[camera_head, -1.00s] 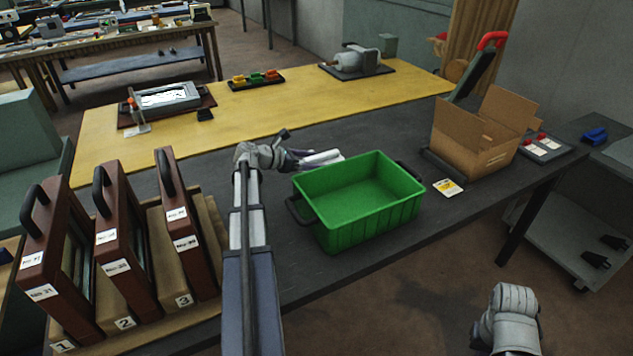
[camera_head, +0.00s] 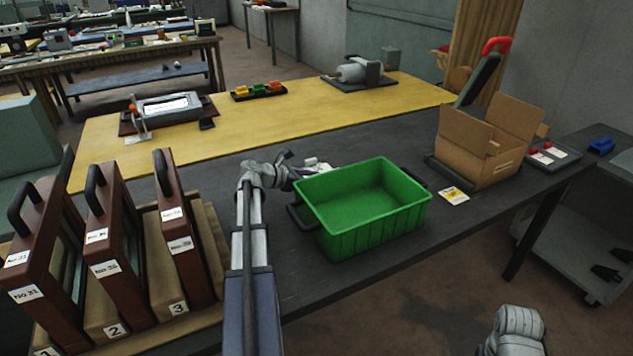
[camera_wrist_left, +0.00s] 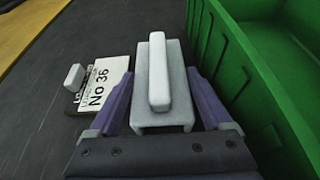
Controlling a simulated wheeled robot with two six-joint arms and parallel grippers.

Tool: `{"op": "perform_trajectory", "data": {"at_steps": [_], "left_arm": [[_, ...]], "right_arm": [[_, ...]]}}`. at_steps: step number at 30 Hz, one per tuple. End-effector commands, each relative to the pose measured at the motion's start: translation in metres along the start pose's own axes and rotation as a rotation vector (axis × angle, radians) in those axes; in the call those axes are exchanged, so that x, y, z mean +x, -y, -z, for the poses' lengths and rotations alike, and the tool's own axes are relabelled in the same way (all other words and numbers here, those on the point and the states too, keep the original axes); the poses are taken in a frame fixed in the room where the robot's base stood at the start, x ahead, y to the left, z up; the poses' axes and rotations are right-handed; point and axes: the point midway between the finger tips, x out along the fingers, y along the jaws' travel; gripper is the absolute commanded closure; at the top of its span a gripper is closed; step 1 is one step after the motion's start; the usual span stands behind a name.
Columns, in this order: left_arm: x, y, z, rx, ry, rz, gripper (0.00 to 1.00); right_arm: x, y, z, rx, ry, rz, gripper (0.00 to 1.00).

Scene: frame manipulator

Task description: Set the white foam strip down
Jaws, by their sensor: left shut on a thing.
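In the left wrist view, the white foam strip (camera_wrist_left: 160,85) is a pale block with a raised bar along its top. It sits between the purple fingers of my left gripper (camera_wrist_left: 158,92), which is shut on it. In the head view, the left gripper (camera_head: 292,174) is behind the green crate, and a little of the strip (camera_head: 312,169) shows past it. The strip is low over the dark table (camera_head: 235,150), beside the crate's wall; I cannot tell whether it touches the table. Of my right arm, only a wrist part shows at the bottom right; its fingers are out of view.
The green crate (camera_head: 380,222) stands close to the strip. A "No 36" label plate (camera_wrist_left: 100,85) with a small white piece lies left of the strip in the wrist view. Numbered frames (camera_head: 115,265) stand at left, a cardboard box (camera_head: 470,155) at right.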

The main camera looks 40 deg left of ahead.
Motion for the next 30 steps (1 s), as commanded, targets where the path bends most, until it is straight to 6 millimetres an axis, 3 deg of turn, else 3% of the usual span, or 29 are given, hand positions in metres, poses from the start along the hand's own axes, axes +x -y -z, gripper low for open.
{"op": "perform_trajectory", "data": {"at_steps": [1, 2, 5, 15, 24, 30], "left_arm": [[0.001, 0.000, 0.003, 0.000, 0.000, 0.000, 0.68], [0.001, 0.000, 0.002, 0.000, 0.000, 0.000, 0.13], [0.001, 0.000, 0.001, 0.000, 0.000, 0.000, 0.02], [-0.003, 0.000, -0.004, 0.000, 0.000, -0.001, 0.00], [-0.052, 0.000, -0.004, -0.001, 0.000, -0.003, 0.00], [-0.072, 0.000, -0.003, -0.001, 0.000, -0.001, 0.00]], "right_arm": [[0.004, 0.000, 0.000, 0.000, 0.000, 0.000, 1.00], [0.002, 0.000, 0.000, 0.000, 0.000, 0.000, 1.00], [0.001, 0.000, 0.000, 0.000, 0.000, 0.000, 1.00], [-0.004, 0.000, 0.000, 0.000, 0.000, 0.000, 1.00], [-0.023, -0.002, -0.001, 0.000, 0.000, 0.000, 1.00], [-0.029, -0.003, -0.002, 0.000, 0.000, 0.000, 1.00]]}}
